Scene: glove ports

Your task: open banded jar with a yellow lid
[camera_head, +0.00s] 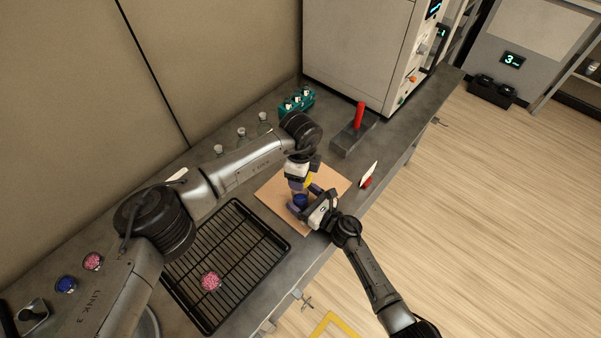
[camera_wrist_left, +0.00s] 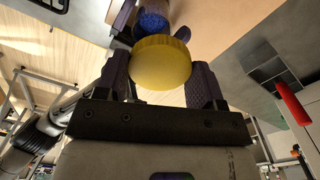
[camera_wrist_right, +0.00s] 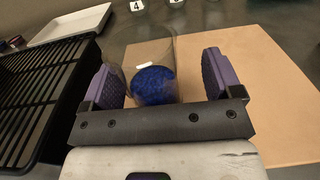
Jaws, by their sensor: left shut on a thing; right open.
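The jar (camera_head: 300,201) has clear walls and blue contents and is over the tan board (camera_head: 271,197). In the right wrist view the jar (camera_wrist_right: 153,84) is between the spread fingers of my right gripper (camera_wrist_right: 165,82), with a small white mark on its side. My right gripper (camera_head: 312,206) is open around it. My left gripper (camera_wrist_left: 160,78) is shut on the yellow lid (camera_wrist_left: 160,62), which also shows in the head view (camera_head: 308,182). The blue jar (camera_wrist_left: 152,20) shows beyond the lid.
A black wire rack (camera_head: 237,250) with a pink-filled jar (camera_head: 211,281) lies left of the board. A grey block with a red handle (camera_head: 359,115) and a red-and-white object (camera_head: 367,178) are to the right. A teal vial holder (camera_head: 291,104) is behind.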

